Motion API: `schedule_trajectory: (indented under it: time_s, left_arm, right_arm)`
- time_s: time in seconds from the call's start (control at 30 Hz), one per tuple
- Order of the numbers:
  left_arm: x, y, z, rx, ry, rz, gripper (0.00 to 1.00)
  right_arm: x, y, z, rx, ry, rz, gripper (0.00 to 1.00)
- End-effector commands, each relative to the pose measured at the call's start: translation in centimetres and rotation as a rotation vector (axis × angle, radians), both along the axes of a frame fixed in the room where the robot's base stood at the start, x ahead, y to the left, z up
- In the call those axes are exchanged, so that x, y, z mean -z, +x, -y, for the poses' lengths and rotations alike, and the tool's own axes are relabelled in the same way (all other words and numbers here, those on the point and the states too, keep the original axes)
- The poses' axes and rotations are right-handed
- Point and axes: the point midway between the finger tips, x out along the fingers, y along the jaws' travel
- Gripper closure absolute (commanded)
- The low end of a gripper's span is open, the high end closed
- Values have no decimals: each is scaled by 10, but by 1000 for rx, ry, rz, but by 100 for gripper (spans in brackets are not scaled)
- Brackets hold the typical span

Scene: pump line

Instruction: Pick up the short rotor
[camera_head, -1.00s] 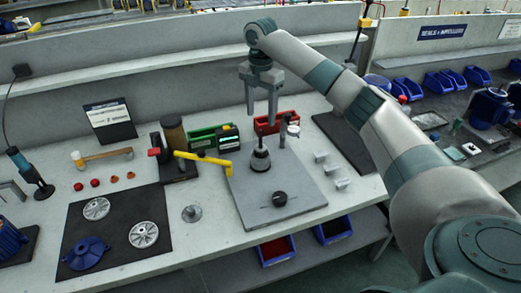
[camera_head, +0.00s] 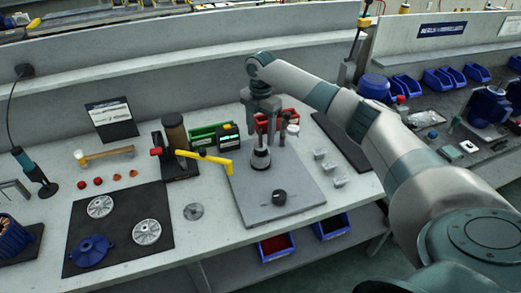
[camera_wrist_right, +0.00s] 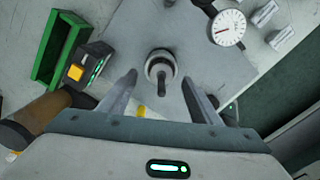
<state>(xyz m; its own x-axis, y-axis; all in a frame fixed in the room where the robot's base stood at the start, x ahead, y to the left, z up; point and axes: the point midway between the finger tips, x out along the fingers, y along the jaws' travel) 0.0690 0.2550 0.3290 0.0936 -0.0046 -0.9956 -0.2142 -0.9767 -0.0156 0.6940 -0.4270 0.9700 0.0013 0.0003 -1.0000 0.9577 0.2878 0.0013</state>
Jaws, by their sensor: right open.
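A small dark-grey rotor with an upright shaft, which looks like the short rotor (camera_head: 261,161), stands on the grey plate (camera_head: 300,205). My right gripper (camera_head: 262,140) is open and points down just above it, with the shaft between the fingers. In the right wrist view the rotor (camera_wrist_right: 160,66) shows from above, centred between the two spread fingers (camera_wrist_right: 160,80), with a gap on each side. I cannot tell whether the fingertips reach down to its shaft. My left gripper is not in view.
A black knob-like part (camera_head: 279,197) sits in front on the plate. A dial gauge (camera_wrist_right: 228,28) stands close by. A green bin (camera_head: 203,138), a red bin (camera_head: 268,120), a tester with a lit screen (camera_head: 227,132) and a yellow-handled tool (camera_head: 205,159) are near the gripper.

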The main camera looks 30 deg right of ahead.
Motion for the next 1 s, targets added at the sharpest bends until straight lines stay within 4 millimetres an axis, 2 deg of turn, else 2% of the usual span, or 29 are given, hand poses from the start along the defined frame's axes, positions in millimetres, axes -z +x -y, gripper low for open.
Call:
schedule_trajectory:
  time_s: [0.23, 0.43, 0.97, 1.0]
  left_arm:
    - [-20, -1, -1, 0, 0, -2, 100]
    - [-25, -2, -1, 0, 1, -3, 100]
    - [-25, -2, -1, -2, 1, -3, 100]
    - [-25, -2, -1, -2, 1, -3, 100]
  right_arm:
    - [23, -5, -3, 0, 0, -5, 42]
    - [46, -5, -3, 1, 0, -3, 42]
    - [49, -4, -3, 0, -1, -2, 42]
    - [49, -4, -3, 0, 0, -1, 52]
